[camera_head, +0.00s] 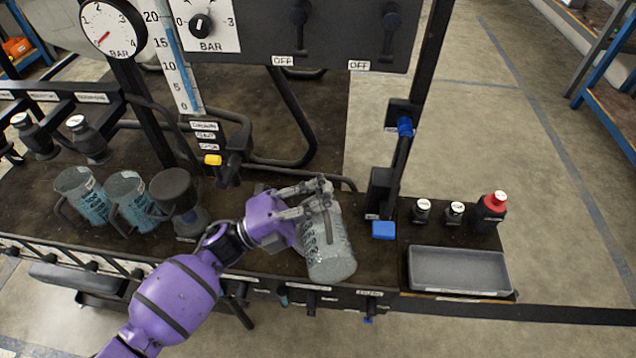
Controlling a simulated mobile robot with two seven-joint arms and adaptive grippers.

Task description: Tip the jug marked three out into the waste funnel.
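My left gripper (318,194) comes in from the left on a purple arm. Its fingers lie at the upper end of a clear, grey-speckled jug (330,252) and appear shut on its dark handle. This jug is near the bench's front edge, with its lower end towards me. I cannot tell whether it touches the bench, and no number is readable on it. Two jugs with bluish contents, a left one (84,196) and a right one (130,202), stand upright at the left. A black, wide-topped vessel (173,190) beside them may be the funnel. My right gripper is not in view.
A grey tray (459,270) lies at the bench's right end, with two small black bottles (421,211) (455,213) and a red-capped bottle (491,212) behind it. A black post (382,192) and a blue block (383,230) stand right of the held jug. Gauges and hoses are behind.

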